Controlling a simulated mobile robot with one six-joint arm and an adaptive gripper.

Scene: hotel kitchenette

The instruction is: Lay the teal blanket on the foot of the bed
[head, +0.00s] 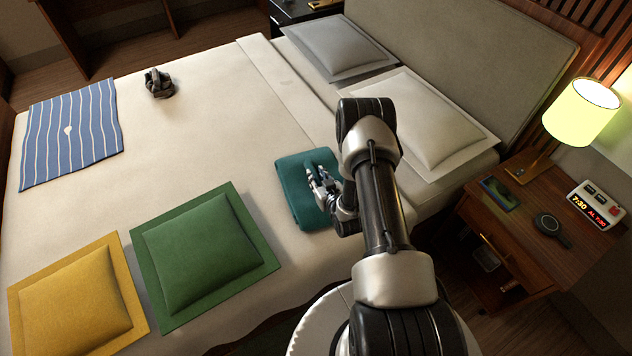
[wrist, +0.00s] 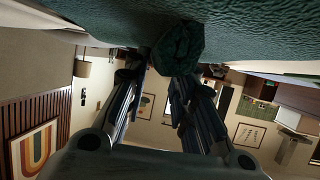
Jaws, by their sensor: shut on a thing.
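The teal blanket (head: 293,190) lies folded on the near side of the bed (head: 210,120), short of the pillows. My gripper (head: 325,185) is at its right part in the head view, shut on it. In the wrist view a bunched fold of the blanket (wrist: 180,48) sits between the fingertips of my gripper (wrist: 165,75). The rest of the blanket spreads across the top of that view. My arm hides part of the blanket's right side. The foot of the bed is at the left in the head view, opposite the headboard (head: 480,50).
Green (head: 205,255) and yellow (head: 75,305) cushions lie along the near side. A blue striped cloth (head: 72,130) and a small dark object (head: 159,84) lie toward the foot. A nightstand (head: 540,205) with a lamp (head: 582,110) stands right. The bed's middle is clear.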

